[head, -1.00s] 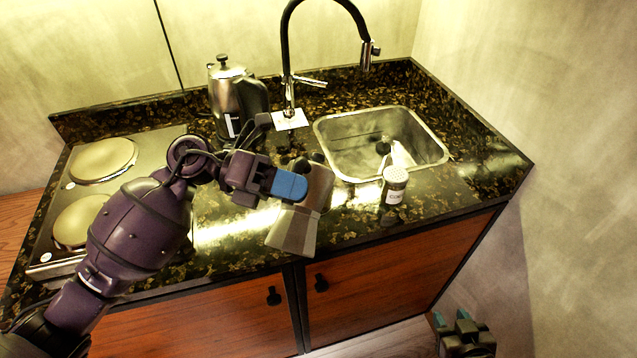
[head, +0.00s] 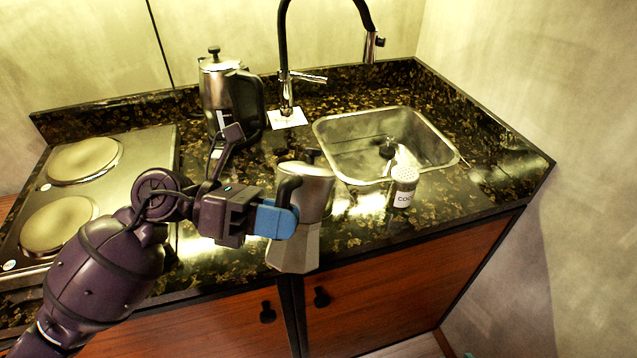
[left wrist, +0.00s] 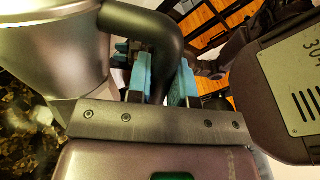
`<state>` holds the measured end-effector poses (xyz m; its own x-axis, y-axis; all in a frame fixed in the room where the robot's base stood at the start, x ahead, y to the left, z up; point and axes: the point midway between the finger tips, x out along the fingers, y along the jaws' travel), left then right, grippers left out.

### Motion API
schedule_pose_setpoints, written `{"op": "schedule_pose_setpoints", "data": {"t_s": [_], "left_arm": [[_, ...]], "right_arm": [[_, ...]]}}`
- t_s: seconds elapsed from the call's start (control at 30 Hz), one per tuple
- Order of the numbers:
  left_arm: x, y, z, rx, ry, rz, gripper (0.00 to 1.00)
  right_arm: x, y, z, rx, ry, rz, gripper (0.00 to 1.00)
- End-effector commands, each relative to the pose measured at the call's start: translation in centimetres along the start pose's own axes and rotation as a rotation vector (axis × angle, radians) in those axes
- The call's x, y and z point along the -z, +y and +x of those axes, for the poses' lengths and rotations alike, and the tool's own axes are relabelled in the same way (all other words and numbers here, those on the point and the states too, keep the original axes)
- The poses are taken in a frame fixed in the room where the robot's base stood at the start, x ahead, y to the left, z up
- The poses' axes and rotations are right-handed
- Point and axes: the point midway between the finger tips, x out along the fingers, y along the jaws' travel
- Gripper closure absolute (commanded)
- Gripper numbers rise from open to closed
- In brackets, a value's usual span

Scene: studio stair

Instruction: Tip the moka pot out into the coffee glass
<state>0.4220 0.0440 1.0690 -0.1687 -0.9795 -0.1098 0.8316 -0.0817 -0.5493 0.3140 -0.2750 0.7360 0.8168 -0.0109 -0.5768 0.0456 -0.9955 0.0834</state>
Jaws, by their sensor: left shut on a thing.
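The moka pot (head: 298,243) is silver with a faceted base and a black handle. My left gripper (head: 278,219) is shut on its handle and holds it near the counter's front edge, leaning slightly. In the left wrist view the black handle (left wrist: 160,38) passes between the blue fingers (left wrist: 160,78), with the metal pot body (left wrist: 50,35) at the left. I cannot make out the coffee glass in either view; the pot or arm may hide it. Only a tiny teal tip of my right gripper (head: 468,355) shows at the bottom edge.
A cocoa shaker (head: 404,187) stands right of the pot, by the sink (head: 345,162). A tall steel pot (head: 216,95) stands behind my left gripper, near the black tap (head: 284,60). A two-plate hob (head: 150,165) is at left. The counter's right end is clear.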

Motion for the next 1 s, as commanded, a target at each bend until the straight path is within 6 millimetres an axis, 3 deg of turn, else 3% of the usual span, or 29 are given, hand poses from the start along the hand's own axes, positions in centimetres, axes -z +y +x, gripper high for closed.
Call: {"op": "schedule_pose_setpoints", "data": {"t_s": [0.2,1.0], "left_arm": [[2.4,0.2,0.0,0.002,-0.020,0.090,1.00],[7.8,-0.2,-0.1,0.002,-0.104,0.498,1.00]], "right_arm": [[-0.7,-0.4,1.3,0.008,0.002,-0.004,0.57],[-5.0,-1.0,4.2,0.028,-0.060,-0.024,0.57]]}}
